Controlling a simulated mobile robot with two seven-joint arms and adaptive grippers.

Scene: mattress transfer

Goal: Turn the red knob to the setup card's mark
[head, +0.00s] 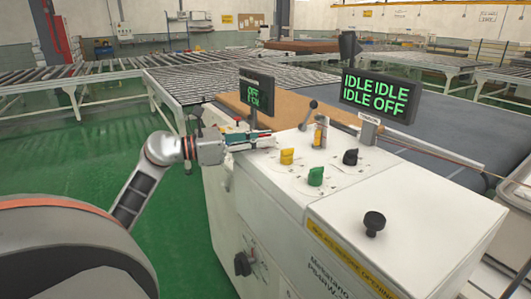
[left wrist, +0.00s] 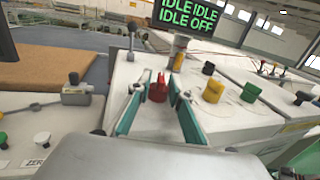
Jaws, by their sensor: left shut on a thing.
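The red knob (left wrist: 158,91) stands on the white machine top in the left wrist view, between the two teal-padded fingers of my left gripper (left wrist: 156,84). The left gripper is shut on it. In the head view the left gripper (head: 262,142) reaches in from the left at the console's far left, and I cannot make out the knob behind its fingers. A small upright cylinder with a yellow label (head: 320,132) stands just beyond the knob. I cannot make out a setup card or its mark. My right gripper is not in view.
Yellow (head: 287,156), green (head: 315,176) and black (head: 350,157) knobs stand close by on the console (head: 290,190). A larger black knob (head: 374,222) is nearer. A display (head: 378,95) reads "IDLE IDLE IDLE OFF"; a smaller display (head: 256,93) stands behind my gripper. Roller conveyors (head: 200,84) lie beyond.

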